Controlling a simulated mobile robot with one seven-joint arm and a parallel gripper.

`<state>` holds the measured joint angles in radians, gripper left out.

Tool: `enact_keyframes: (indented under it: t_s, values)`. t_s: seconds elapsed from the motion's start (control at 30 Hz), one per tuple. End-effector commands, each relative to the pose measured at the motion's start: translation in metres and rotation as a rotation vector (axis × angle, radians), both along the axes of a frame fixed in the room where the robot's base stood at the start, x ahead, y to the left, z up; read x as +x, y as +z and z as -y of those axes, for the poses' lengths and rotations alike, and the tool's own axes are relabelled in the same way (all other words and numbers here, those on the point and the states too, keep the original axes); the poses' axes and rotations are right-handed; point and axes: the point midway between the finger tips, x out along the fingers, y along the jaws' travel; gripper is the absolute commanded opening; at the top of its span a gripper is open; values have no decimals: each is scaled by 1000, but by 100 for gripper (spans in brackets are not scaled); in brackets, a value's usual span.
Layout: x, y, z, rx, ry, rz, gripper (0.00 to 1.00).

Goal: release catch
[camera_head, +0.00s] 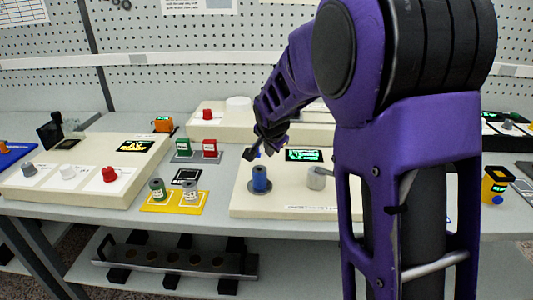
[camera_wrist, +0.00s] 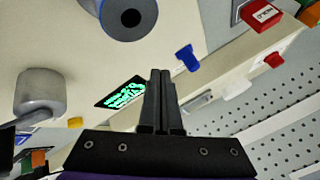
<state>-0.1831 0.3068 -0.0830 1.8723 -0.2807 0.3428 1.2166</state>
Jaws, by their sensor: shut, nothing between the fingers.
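My gripper (camera_wrist: 161,74) is shut and empty, its fingertips close beside a small blue peg-like part (camera_wrist: 187,58) on the cream box; I cannot tell whether they touch. That part may be the catch, but no label on it can be read. In the head view my gripper (camera_head: 249,154) hangs above the back left of the cream box (camera_head: 240,205). A blue spool (camera_head: 260,180) stands upright on this box; it also shows at the top of the wrist view (camera_wrist: 126,18). A grey knob (camera_head: 317,178) stands to its right, also in the wrist view (camera_wrist: 40,92).
A lit green display (camera_head: 304,155) sits behind the spool. A yellow tray (camera_head: 174,207) with two spools is left of the box, and a grey stand with green and red blocks (camera_head: 209,148) lies behind it. A panel with three knobs (camera_head: 70,182) is farther left.

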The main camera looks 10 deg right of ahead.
Motion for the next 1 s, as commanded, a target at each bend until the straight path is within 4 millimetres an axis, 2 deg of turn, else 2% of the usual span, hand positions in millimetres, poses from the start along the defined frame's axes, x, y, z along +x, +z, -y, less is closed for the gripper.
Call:
enact_keyframes:
  t_s: [0.03, 0.1, 0.3, 0.5, 0.87, 1.0]
  values:
    - [-8, 14, -2, 1, 1, 4, 0]
    - [-17, 26, -3, 2, 2, 3, 0]
    - [-38, 52, -4, 2, 0, 2, 0]
    - [-47, 61, -4, 0, 0, -1, 0]
    - [-47, 63, -4, -2, 0, -2, 0]
    - [-43, 73, 8, -32, -4, 12, 0]
